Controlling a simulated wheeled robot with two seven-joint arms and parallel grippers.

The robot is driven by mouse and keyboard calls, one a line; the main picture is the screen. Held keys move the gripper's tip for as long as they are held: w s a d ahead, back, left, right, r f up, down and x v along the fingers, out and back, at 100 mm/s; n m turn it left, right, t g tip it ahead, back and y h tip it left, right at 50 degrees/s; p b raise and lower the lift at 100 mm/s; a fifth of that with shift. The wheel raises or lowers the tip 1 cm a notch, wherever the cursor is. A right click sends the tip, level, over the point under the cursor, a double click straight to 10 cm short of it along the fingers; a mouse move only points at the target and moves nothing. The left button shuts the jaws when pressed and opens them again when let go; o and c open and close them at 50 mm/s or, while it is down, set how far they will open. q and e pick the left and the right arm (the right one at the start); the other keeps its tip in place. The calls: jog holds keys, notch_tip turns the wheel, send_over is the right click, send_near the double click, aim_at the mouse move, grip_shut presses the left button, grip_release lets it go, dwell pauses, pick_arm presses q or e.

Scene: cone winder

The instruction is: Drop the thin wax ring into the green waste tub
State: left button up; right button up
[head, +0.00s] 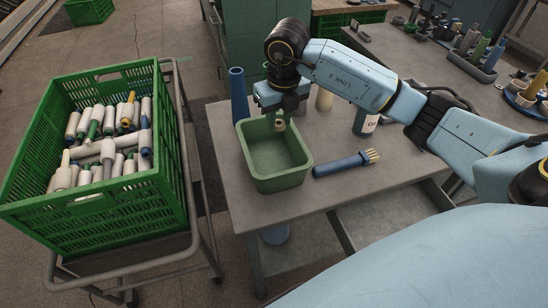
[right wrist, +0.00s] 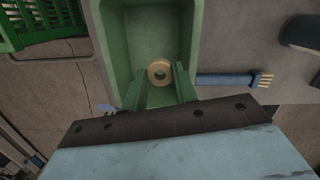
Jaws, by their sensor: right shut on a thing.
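The thin wax ring (head: 280,125) is tan, with a round hole. It also shows in the right wrist view (right wrist: 151,72), between the fingertips. My right gripper (head: 281,117) is shut on it and holds it over the back part of the green waste tub (head: 278,181). In the right wrist view the tub (right wrist: 191,30) lies below the ring and fingers (right wrist: 160,82). The tub stands on the grey table, and the part of its inside that shows looks empty. My left gripper is not in view.
A blue-handled brush (head: 340,166) lies right of the tub. A blue cone (head: 238,96) stands behind it at the left, and a dark bottle (head: 365,123) stands at the back right. A green crate (head: 100,205) of wound cones sits on a cart at the left.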

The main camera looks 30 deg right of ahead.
jog(key=shift+f+b, duration=1.1)
jog(key=shift+f, duration=0.8)
jog(key=o, duration=1)
jog(key=shift+r, duration=0.1)
notch_tip(320, 180, up, 13)
jog(key=s+p, duration=0.1)
jog(key=shift+s, duration=0.3)
jog(key=shift+r, duration=0.1)
